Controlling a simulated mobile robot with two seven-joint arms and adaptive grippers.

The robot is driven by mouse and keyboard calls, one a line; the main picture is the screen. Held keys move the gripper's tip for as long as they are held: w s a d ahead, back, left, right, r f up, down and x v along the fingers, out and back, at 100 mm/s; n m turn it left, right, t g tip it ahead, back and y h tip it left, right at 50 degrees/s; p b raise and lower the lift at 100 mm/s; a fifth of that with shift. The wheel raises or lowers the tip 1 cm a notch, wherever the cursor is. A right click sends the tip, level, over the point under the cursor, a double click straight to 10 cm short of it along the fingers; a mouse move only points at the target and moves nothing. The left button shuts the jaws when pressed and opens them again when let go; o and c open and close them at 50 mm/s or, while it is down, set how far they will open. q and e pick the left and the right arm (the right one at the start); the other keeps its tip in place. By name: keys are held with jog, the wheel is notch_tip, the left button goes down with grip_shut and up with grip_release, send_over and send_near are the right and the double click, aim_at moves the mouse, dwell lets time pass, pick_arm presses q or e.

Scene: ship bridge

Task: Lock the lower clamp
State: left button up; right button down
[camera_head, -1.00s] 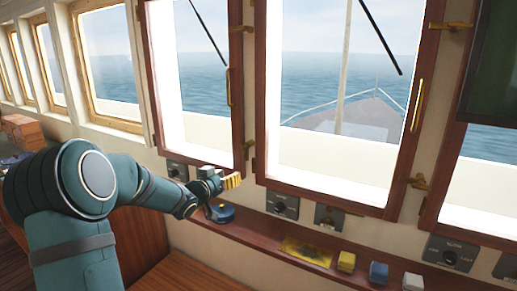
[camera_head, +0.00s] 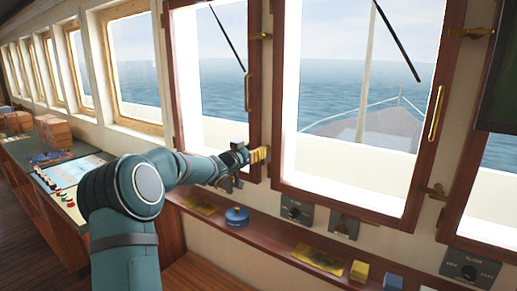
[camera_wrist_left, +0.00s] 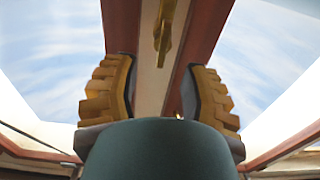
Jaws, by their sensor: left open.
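My left gripper (camera_head: 260,155), with yellow-brown ridged fingers, is at the lower part of the post between two wood-framed windows. In the left wrist view its two fingers (camera_wrist_left: 160,95) stand wide apart and empty, with the pale post between them. A brass clamp (camera_wrist_left: 163,28) shows above the fingertips on that post; I cannot tell if it is the upper or lower one. A small brass bit (camera_wrist_left: 179,116) shows lower down, between the fingers. In the head view the upper clamp (camera_head: 261,36) is clear, while the lower clamp's place is hidden by my gripper.
A wooden ledge below the windows holds a blue round object (camera_head: 237,216), a yellow block (camera_head: 360,271) and a blue block (camera_head: 393,282). Another brass clamp (camera_head: 435,191) is on the right post. A console (camera_head: 65,175) stands at the left.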

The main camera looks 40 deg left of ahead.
pick_arm(q)
jog(key=shift+w+a, duration=0.15)
jog(key=shift+w, duration=1.3)
grip_shut()
